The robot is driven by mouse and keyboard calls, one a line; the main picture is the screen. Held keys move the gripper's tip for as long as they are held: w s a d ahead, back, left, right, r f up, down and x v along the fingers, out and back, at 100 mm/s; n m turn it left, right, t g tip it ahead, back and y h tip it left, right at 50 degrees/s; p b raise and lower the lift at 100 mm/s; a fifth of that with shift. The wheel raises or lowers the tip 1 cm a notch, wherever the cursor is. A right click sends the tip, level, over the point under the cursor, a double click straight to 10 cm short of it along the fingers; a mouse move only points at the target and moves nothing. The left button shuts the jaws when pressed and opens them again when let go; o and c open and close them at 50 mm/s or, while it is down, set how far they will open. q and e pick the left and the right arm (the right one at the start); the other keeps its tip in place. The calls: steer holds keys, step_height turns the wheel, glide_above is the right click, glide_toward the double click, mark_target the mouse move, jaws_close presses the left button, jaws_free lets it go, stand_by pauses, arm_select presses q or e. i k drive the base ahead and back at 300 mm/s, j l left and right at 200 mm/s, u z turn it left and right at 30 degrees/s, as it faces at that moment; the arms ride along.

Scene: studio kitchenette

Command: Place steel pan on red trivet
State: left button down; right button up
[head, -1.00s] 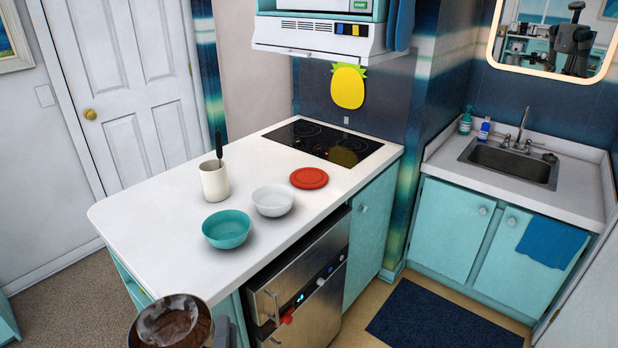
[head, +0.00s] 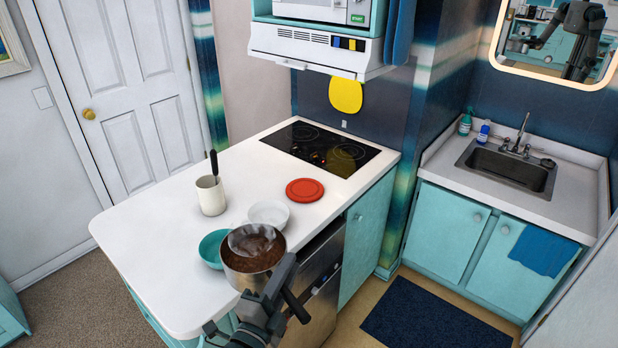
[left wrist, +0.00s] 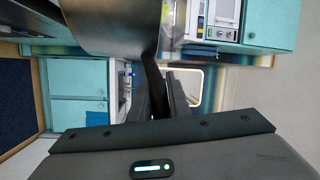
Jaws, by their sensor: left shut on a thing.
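The steel pan (head: 238,277) holds brown contents with steam above them. It is raised near the front edge of the white counter, in front of the bowls. My left gripper (head: 284,284) is shut on the pan's dark handle (head: 297,308). In the left wrist view the pan's side (left wrist: 110,25) is at the top, and its handle (left wrist: 151,72) runs between the fingers of my left gripper (left wrist: 162,95). The red trivet (head: 305,190) lies flat on the counter, beyond and to the right of the pan, with nothing on it. My right gripper is out of view.
A teal bowl (head: 211,248) and a white bowl (head: 268,213) stand on the counter beside the pan, partly hidden by it. A cream crock (head: 211,196) with a dark-handled utensil stands further left. The black cooktop (head: 320,147) lies behind the trivet. The counter's left part is clear.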

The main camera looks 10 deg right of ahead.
mark_target(315, 200)
steer(key=i+l, duration=0.7)
steer(key=l, duration=0.15)
steer(key=i+l, duration=0.65)
steer(key=l, duration=0.15)
